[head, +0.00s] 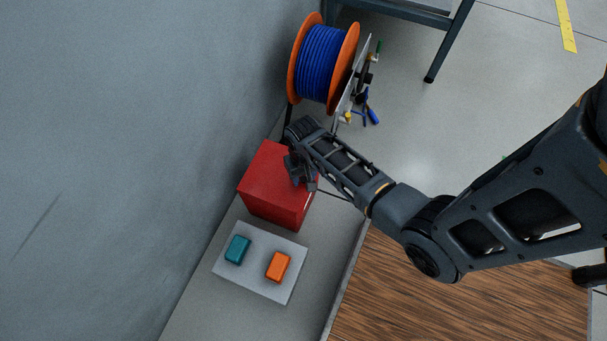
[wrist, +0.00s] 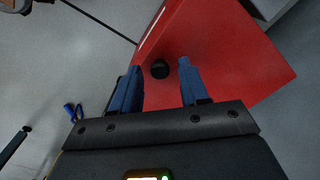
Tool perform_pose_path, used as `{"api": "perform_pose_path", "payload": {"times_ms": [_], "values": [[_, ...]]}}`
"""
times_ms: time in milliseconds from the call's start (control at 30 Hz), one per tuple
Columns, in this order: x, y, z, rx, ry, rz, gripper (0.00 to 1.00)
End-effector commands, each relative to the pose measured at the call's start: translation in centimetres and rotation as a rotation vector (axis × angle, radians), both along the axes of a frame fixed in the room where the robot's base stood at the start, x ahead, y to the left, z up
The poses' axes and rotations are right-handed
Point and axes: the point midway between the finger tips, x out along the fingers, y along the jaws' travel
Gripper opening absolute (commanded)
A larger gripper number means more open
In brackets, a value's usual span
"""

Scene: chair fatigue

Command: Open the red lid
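A red box with a red lid (head: 268,177) stands against the grey wall in the head view. In the wrist view the red lid (wrist: 225,50) fills the upper right, with a round black knob (wrist: 160,69) on it. My gripper (wrist: 161,72) is open, its two blue-grey fingers on either side of the knob with gaps on both sides. In the head view my gripper (head: 302,175) is over the right part of the box and hides part of it. Whether the fingers touch the lid cannot be told. The lid looks closed.
A light grey plate (head: 262,283) in front of the box holds a teal block (head: 237,249) and an orange block (head: 278,266). A blue cable spool (head: 322,62) with orange flanges stands behind the box. A wooden floor panel (head: 440,305) lies at lower right.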

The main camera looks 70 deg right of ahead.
Motion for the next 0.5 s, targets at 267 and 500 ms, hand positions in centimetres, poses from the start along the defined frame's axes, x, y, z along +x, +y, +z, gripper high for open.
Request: {"api": "perform_pose_path", "payload": {"times_ms": [267,500], "values": [[-0.03,0.01,0.0,0.0,0.0,0.0,0.17],[-0.04,0.01,0.0,0.001,0.001,0.0,0.0]]}}
